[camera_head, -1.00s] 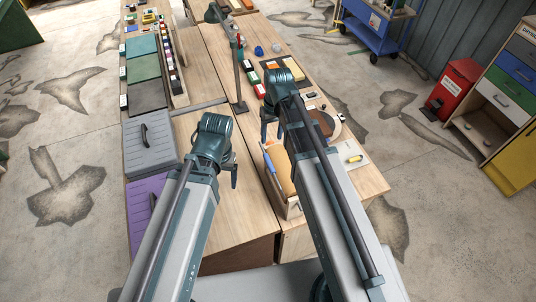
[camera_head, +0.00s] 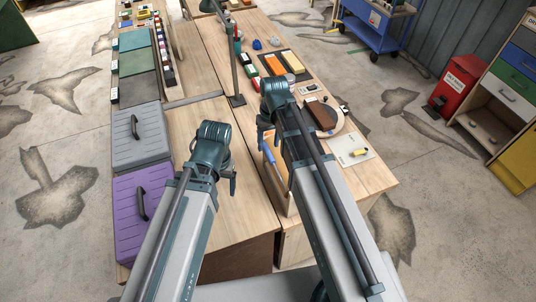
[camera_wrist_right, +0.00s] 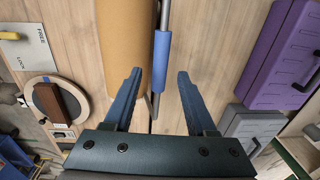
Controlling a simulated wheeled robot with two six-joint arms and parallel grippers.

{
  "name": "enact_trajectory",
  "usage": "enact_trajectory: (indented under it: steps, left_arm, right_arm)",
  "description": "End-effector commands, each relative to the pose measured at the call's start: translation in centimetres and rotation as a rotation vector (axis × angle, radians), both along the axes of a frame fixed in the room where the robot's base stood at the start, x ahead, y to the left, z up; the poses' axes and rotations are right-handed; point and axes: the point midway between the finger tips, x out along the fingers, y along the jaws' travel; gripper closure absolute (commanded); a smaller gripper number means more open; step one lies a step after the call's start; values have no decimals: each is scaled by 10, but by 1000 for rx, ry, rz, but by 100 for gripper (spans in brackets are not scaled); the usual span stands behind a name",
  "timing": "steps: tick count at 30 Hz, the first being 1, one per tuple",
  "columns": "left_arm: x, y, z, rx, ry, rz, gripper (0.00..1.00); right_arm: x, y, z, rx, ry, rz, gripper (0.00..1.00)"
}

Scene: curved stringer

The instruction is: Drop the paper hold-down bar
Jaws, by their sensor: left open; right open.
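The hold-down bar, a thin grey rod with a blue sleeve (camera_wrist_right: 161,60), runs beside a tan paper roll (camera_wrist_right: 130,45) in the right wrist view. In the head view the blue sleeve (camera_head: 269,158) shows just left of my right arm, which hides most of the roll. My right gripper (camera_wrist_right: 160,76) is open. Its fingertips appear on either side of the sleeve's lower part; whether the sleeve is at their depth I cannot tell. My left gripper (camera_head: 228,180) is open and empty above the bench, left of the bar.
A grey case (camera_head: 140,148) and a purple case (camera_head: 130,220) lie along the bench's left side. A round board with a brown block (camera_head: 320,117) and a white sheet (camera_head: 350,148) lie right of my right arm. A dark upright post (camera_head: 236,75) stands mid-bench. Bare wood surrounds my left gripper.

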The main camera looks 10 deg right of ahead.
Motion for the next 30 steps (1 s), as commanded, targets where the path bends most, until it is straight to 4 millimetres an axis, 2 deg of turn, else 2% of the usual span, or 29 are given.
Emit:
enact_trajectory:
  steps: [1,6,17,26,30]
  left_arm:
    - [0,0,-14,0,0,0,19]
    - [0,0,-27,0,-1,1,19]
    - [0,0,-28,0,-1,1,19]
    - [0,0,-28,0,-1,1,19]
    - [0,0,-28,0,-1,1,19]
  right_arm:
    - [0,1,-14,0,0,0,43]
    - [0,2,-27,0,0,0,43]
    - [0,2,-28,0,0,0,45]
    - [0,2,-28,0,0,0,99]
    - [0,2,-28,0,0,0,100]
